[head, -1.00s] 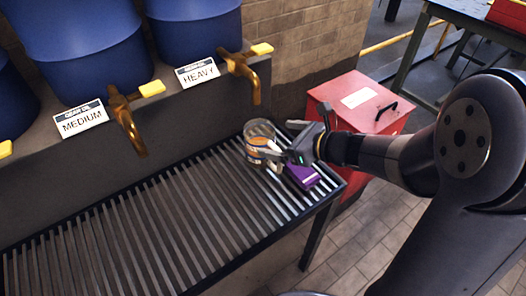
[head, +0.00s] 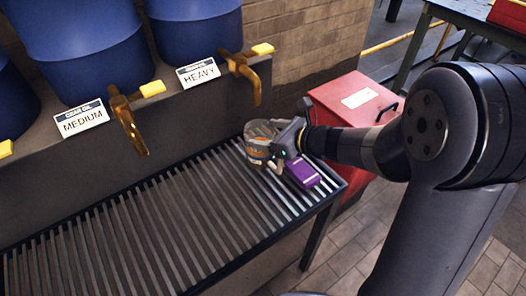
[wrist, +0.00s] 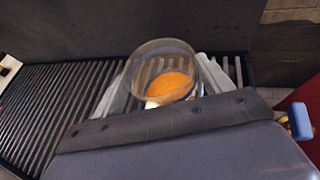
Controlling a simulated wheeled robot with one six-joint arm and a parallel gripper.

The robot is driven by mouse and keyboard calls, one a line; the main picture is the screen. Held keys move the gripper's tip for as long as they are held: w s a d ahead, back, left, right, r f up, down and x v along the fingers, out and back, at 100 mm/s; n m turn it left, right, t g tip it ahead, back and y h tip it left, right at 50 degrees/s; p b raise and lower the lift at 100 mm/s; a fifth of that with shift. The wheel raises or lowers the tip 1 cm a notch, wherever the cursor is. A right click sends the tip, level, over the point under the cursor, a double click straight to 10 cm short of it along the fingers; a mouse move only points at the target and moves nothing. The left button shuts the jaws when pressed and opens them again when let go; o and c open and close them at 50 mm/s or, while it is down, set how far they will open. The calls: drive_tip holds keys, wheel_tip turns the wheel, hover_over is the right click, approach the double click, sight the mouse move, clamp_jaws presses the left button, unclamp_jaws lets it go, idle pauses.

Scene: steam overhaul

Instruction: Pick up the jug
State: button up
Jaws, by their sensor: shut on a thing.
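The jug (head: 259,143) is a clear, see-through vessel with an orange label. It stands upright on the slatted rack (head: 150,225) near its right end. In the wrist view the jug (wrist: 163,62) sits between my two grey fingers, its round rim towards the camera and orange showing through it. My gripper (head: 268,155) is shut on the jug from the right. The wrist view also shows my gripper (wrist: 160,80) with a finger on each side. My gripper hides part of the jug's right side in the head view.
A purple box (head: 302,173) lies on the rack close beside my gripper. Brass taps (head: 128,122) with yellow handles stick out above the rack, under blue barrels (head: 85,45). A red cabinet (head: 350,115) stands at the right. The rack's left part is clear.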

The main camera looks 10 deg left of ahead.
drive_tip(key=c, duration=1.2)
drive_tip(key=shift+c, duration=0.2)
drive_tip(key=shift+r, duration=0.15)
